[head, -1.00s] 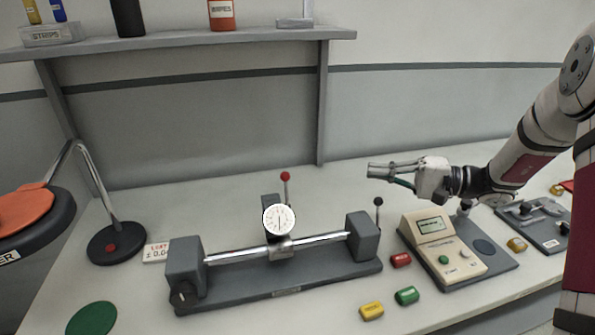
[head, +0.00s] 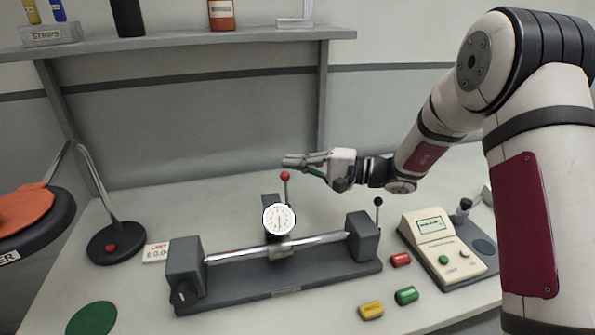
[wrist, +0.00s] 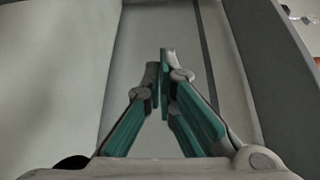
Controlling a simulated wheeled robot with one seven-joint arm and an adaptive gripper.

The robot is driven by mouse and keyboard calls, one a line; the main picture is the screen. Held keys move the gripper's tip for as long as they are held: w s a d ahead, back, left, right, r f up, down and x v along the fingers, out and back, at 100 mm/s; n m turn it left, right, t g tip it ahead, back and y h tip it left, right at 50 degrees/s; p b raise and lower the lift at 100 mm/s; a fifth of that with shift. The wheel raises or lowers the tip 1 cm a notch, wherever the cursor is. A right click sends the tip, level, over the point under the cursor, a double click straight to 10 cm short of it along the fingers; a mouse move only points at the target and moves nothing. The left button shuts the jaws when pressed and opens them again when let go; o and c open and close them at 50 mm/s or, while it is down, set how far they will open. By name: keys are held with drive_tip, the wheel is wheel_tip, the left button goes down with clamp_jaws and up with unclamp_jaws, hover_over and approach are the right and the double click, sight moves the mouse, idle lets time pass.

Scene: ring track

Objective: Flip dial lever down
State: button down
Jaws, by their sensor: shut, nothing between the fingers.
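The dial gauge (head: 279,219) has a round white face and stands on a grey bench fixture (head: 280,284) with a polished bar. A lever with a red ball knob (head: 285,176) stands upright just behind the dial. My gripper (head: 284,161) is shut and empty, with its fingertips pointing left. In the head view the fingertips appear just above the red knob; I cannot tell the exact gap in depth. In the wrist view my gripper (wrist: 163,52) shows its fingers together, and neither the dial nor the lever is visible there.
A second lever with a black knob (head: 378,201) rises at the fixture's right end. A beige meter box (head: 443,252) stands to the right. Red (head: 401,260), green (head: 407,295) and yellow (head: 371,310) pieces lie in front. A shelf (head: 180,42) runs behind.

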drive_tip(key=shift+s+d+r, duration=0.1)
drive_tip(key=shift+s+d, duration=0.1)
drive_tip(key=shift+s, duration=0.8)
drive_tip(key=shift+s+d+r, duration=0.1)
drive_tip(key=shift+s+d, duration=0.1)
drive_tip(key=shift+s, duration=0.75)
drive_tip(key=shift+s+d+r+n+y+b, duration=0.2)
drive_tip(key=shift+s+n+y+b, duration=0.25)
drive_tip(key=shift+n+b, duration=0.25)
drive_tip(key=s+b, duration=0.2)
drive_tip(key=b, duration=0.1)
drive_tip(key=shift+d+r+b, duration=0.15)
drive_tip(key=shift+d+b, duration=0.1)
drive_tip(key=shift+b, duration=0.05)
wheel_tip(320, 180, up, 10)
drive_tip(key=r+n+y+b, duration=0.1)
drive_tip(key=n+y+b, duration=0.1)
drive_tip(key=n+b, duration=0.25)
hover_over(288, 173)
drive_tip(key=s+d, duration=0.2)
drive_tip(key=d, duration=0.1)
drive_tip(key=shift+d+f+b, duration=0.2)
drive_tip(key=shift+f+b, duration=0.1)
drive_tip(key=shift+b, duration=0.15)
drive_tip(key=shift+s, duration=0.1)
